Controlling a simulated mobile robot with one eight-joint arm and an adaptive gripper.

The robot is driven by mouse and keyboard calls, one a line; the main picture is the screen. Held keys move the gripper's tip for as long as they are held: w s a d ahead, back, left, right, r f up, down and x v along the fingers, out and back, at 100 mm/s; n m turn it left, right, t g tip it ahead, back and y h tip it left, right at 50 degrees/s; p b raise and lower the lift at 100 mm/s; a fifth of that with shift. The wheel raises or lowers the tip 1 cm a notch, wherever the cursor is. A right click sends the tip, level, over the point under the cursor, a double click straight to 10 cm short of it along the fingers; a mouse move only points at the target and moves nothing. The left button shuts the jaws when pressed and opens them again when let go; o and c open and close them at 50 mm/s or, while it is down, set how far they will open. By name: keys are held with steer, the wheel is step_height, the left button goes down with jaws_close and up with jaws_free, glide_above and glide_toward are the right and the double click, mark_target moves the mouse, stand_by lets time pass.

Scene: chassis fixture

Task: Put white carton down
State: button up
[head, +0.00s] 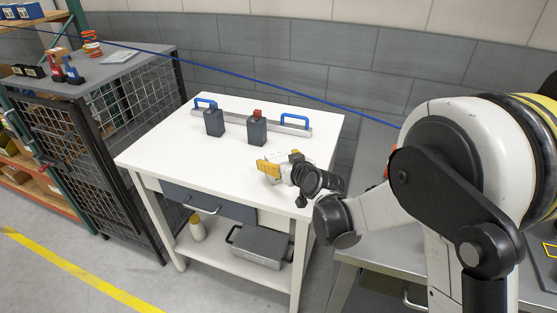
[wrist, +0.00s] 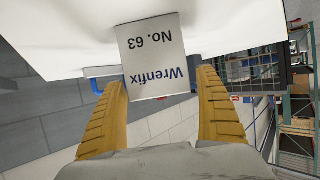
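The white carton (wrist: 155,60) shows in the wrist view, its label "Wrenfix No. 63" upside down in that picture. A thin gap seems to show at the right finger. In the head view my gripper (head: 268,168) is low over the right front part of the white table (head: 180,150). There I cannot make out the carton clearly against the white top. Whether its base touches the table is unclear.
Two dark grey canisters (head: 214,122) (head: 257,131), one red-capped, stand towards the table's back. A rail with blue handles (head: 295,121) lies behind them. The table's left and front-middle top is clear. A mesh cage (head: 120,95) stands left; a grey bench (head: 365,215) is right.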

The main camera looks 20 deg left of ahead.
steer(key=shift+s+d+r+p, duration=0.2)
steer(key=shift+r+p, duration=0.15)
steer(key=s+d+r+m+h+p, duration=0.1)
steer(key=s+d+r, duration=0.35)
steer(key=d, duration=0.25)
steer(key=s+d+r+m+g+h+p, duration=0.1)
steer(key=s+d+r+h, duration=0.15)
steer(key=s+d, duration=0.4)
steer(key=s+d+r+m+h+p, duration=0.1)
steer(key=s+d+r, duration=0.3)
steer(key=d, duration=0.5)
steer(key=s+d+m+g+h, duration=0.2)
steer(key=s+d+m+h, duration=0.2)
steer(key=s+d, duration=1.1)
steer(key=shift+m, duration=0.5)
steer(key=shift+o, duration=0.5)
steer(key=shift+w+r, duration=0.1)
